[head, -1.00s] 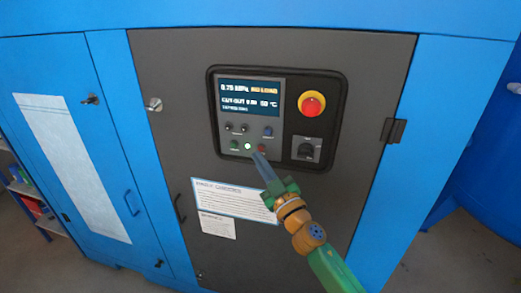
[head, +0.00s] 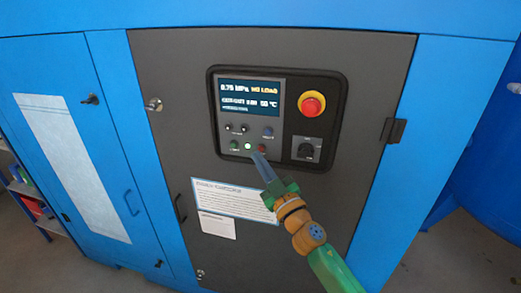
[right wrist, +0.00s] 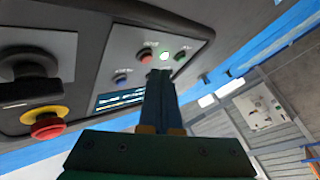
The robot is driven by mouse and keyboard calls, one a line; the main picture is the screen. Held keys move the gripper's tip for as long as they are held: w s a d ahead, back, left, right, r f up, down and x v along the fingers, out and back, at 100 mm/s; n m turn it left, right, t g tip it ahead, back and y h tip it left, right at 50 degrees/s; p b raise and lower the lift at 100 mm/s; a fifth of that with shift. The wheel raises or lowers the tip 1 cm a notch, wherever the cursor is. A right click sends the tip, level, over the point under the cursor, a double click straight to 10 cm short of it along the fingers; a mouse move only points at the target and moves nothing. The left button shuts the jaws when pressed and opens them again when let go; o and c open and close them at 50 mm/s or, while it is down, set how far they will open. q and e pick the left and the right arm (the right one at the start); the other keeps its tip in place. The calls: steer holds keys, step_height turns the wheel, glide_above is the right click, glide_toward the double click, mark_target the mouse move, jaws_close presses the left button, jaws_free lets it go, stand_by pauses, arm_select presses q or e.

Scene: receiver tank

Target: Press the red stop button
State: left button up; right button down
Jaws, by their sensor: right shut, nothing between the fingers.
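The small red button (head: 262,149) sits in the lower row of the control panel, right of a lit green-white lamp (head: 248,147). In the right wrist view the red button (right wrist: 146,57) shows just beyond the fingertips. My right gripper (head: 257,156) is shut and empty, its tips at the lower left edge of the red button in the head view, partly covering it. In the right wrist view the gripper (right wrist: 160,75) points at the button row. I cannot tell whether the tips touch the button. My left gripper is not in view.
A larger red mushroom button on a yellow ring (head: 311,105) and a black rotary switch (head: 306,149) are on the panel's right side. The display (head: 248,97) is lit above the small buttons. A white notice (head: 235,199) is on the dark door below.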

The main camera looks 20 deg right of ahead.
steer(key=shift+w+d, duration=0.25)
steer(key=shift+w, duration=0.15)
steer(key=shift+w+d+b, duration=0.2)
steer(key=shift+w+b, duration=0.1)
stand_by(0.7)
stand_by(0.4)
steer(key=shift+s+a+p, duration=0.35)
steer(key=shift+s+a, duration=0.1)
steer(key=shift+s, duration=0.25)
steer(key=s+a, duration=0.1)
steer(key=s, duration=0.1)
steer(key=s+a+p, duration=0.1)
steer(key=s, duration=0.1)
steer(key=shift+a, duration=0.4)
